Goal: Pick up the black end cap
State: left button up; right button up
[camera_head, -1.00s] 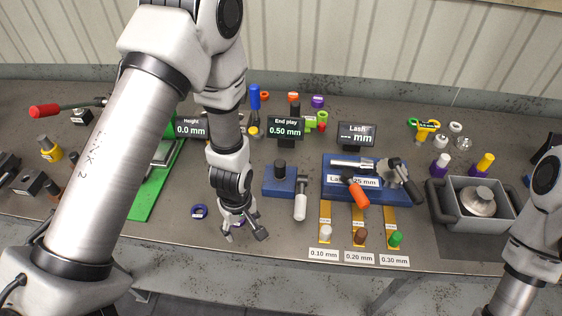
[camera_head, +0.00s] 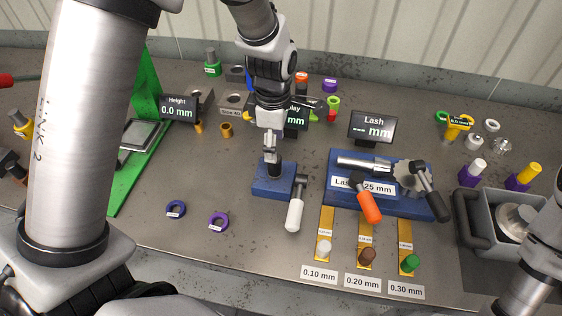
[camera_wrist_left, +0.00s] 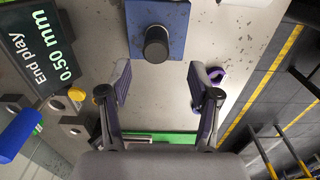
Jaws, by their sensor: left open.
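A black cylindrical piece, which looks like the black end cap, stands on a blue base block (camera_head: 270,190). In the head view its top is partly hidden by my left gripper (camera_head: 272,158), which is pointing down just above it. In the left wrist view the black end cap (camera_wrist_left: 156,43) shows whole on the blue plate (camera_wrist_left: 176,14). There my left gripper (camera_wrist_left: 158,75) is open and empty, its fingers spread to either side, with the cap ahead of it. My right gripper is out of view; only part of that arm shows at the right.
A white-handled lever (camera_head: 294,214) stands right beside the blue block. The larger blue lash fixture (camera_head: 340,198) is to the right, and the End play display (camera_head: 297,117) is close behind my left gripper.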

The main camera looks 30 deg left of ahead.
aim_at(275, 165)
pick_arm(q)
jog(key=f+p, duration=0.1)
jog(key=f, duration=0.3)
jog(key=f+p, duration=0.1)
jog(key=f, duration=0.3)
jog(key=shift+w+a, duration=0.15)
jog(key=shift+a, duration=0.05)
jog(key=shift+w+f, duration=0.15)
jog(key=shift+f, duration=0.15)
grip_shut()
